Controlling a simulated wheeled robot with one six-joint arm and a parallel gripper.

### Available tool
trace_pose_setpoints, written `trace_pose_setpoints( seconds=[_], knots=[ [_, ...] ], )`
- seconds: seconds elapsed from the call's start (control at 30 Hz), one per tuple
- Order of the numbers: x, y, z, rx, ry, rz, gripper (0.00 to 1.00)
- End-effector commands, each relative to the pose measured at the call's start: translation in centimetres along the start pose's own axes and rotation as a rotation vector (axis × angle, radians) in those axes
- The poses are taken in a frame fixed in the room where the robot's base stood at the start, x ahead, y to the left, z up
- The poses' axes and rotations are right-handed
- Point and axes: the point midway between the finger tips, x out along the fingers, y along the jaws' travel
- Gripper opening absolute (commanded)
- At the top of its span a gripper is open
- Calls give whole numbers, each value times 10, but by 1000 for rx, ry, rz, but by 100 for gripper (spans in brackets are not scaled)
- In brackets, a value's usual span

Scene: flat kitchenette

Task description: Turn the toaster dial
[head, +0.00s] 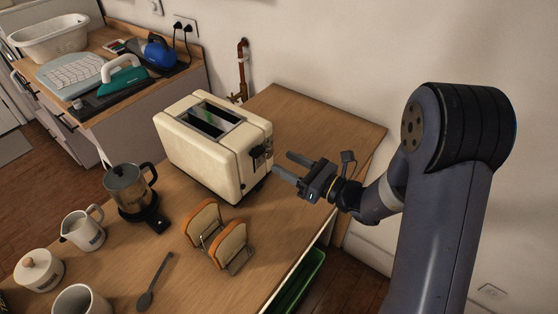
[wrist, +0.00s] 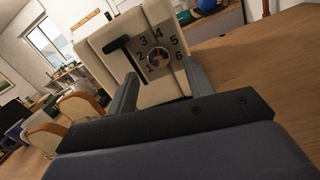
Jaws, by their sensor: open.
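The cream toaster (head: 205,145) stands on the wooden counter, its two top slots empty as far as I can see. Its control end faces my gripper. In the wrist view the toaster's end panel (wrist: 172,88) shows a round dial (wrist: 158,57) ringed by the numbers 1 to 6, with a dark lever (wrist: 118,44) at the upper left. My gripper (head: 282,167) is open and empty, with its fingers pointing at this panel. In the wrist view the gripper fingers (wrist: 163,88) lie left and right below the dial. Whether a fingertip touches the panel is unclear.
A toast rack with bread slices (head: 228,243) stands in front of the toaster. A coffee pot (head: 130,187), milk jug (head: 83,228), lidded pot (head: 38,270) and dark spoon (head: 154,281) are to the left. Bare counter (head: 316,122) lies right of the toaster, by the wall.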

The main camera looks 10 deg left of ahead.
Motion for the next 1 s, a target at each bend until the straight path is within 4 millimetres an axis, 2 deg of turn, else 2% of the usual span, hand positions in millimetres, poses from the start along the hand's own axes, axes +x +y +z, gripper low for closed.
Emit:
trace_pose_setpoints(
  seconds=[0.03, 0.2, 0.4, 0.6, 1.0],
  knots=[
    [-12, -2, -2, 0, -1, -6, 50],
    [-42, -2, -1, -1, -2, -5, 50],
    [-64, -1, -1, -1, -1, -2, 50],
    [-71, 0, 0, 0, -1, 0, 50],
    [-66, 0, 0, 0, 0, 2, 50]
  ],
)
